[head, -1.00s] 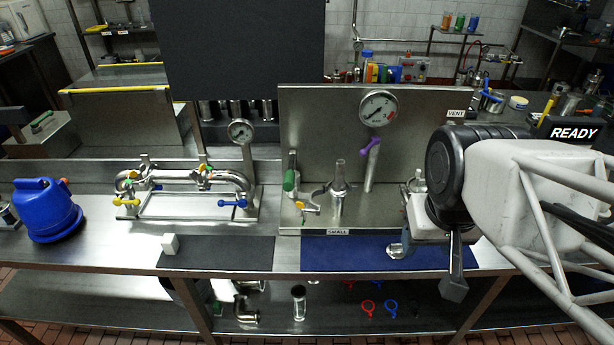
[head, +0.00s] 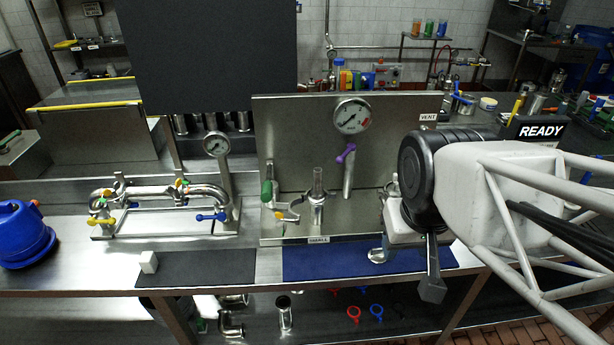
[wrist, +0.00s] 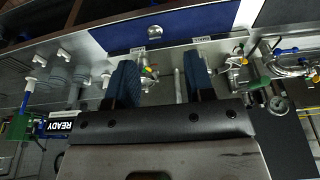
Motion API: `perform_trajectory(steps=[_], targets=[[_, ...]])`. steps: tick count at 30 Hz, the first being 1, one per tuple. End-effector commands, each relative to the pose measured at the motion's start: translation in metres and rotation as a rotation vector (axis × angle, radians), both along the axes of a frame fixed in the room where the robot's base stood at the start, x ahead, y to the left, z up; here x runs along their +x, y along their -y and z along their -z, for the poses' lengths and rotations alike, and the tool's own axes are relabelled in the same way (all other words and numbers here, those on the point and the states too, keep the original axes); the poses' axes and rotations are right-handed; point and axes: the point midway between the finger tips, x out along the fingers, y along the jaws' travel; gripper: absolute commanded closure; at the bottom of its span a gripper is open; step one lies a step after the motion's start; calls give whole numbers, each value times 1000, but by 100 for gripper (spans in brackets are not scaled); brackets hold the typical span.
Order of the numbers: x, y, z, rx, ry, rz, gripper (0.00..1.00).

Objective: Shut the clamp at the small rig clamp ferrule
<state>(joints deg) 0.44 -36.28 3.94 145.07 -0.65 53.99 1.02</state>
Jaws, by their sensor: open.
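The small rig (head: 375,180) is a steel plate stand with a "SMALL" label (head: 318,239) at its front edge. Its upright steel ferrule tube (head: 317,195) has a clamp (head: 293,215) at its left, with a yellow-orange nut; the clamp appears swung open, though detail is small. In the wrist view the clamp (wrist: 236,62) lies to the right of my fingers. My gripper (wrist: 160,82) is open and empty, its two blue pads apart. In the head view my gripper (head: 432,280) hangs in front of the rig's right end, hiding part of it.
A purple-handled valve (head: 346,153) and gauge (head: 351,116) rise behind the ferrule. A green handle (head: 267,190) stands at left. A blue mat (head: 340,262) lies in front, with a steel part (head: 378,252) at its edge. A pipe loop rig (head: 150,192) stands further left.

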Motion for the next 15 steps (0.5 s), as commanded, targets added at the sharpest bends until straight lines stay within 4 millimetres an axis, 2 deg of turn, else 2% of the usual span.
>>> perform_trajectory(steps=[8,15], targets=[[10,-3,7,-40,-38,-20,51],[34,-13,24,-148,-117,-67,51]])
